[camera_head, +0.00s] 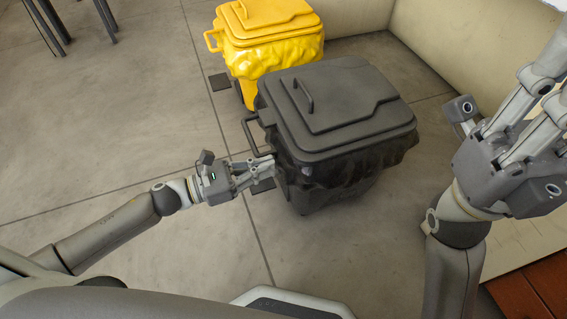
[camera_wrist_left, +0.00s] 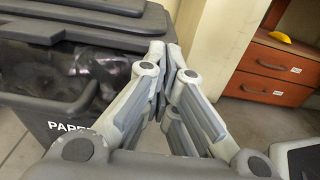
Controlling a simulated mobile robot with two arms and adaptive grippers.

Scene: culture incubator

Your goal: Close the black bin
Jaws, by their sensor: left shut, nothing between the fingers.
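The black bin (camera_head: 330,170) stands on the floor in the middle of the head view. Its dark lid (camera_head: 335,95) lies flat over the top, with a bag bulging out below the rim. The bin (camera_wrist_left: 50,120) also fills the left of the left wrist view, with part of a white label showing. My left gripper (camera_head: 268,168) is shut and empty beside the bin's left side, below the lid's side handle (camera_head: 252,133). Whether it touches the bin is unclear. My right gripper is raised right of the bin; its fingertips run out of the picture.
A yellow bin (camera_head: 265,45) with its lid down stands behind the black one. A pale wall (camera_head: 440,45) runs behind and to the right. The left wrist view shows a wooden drawer unit (camera_wrist_left: 270,75).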

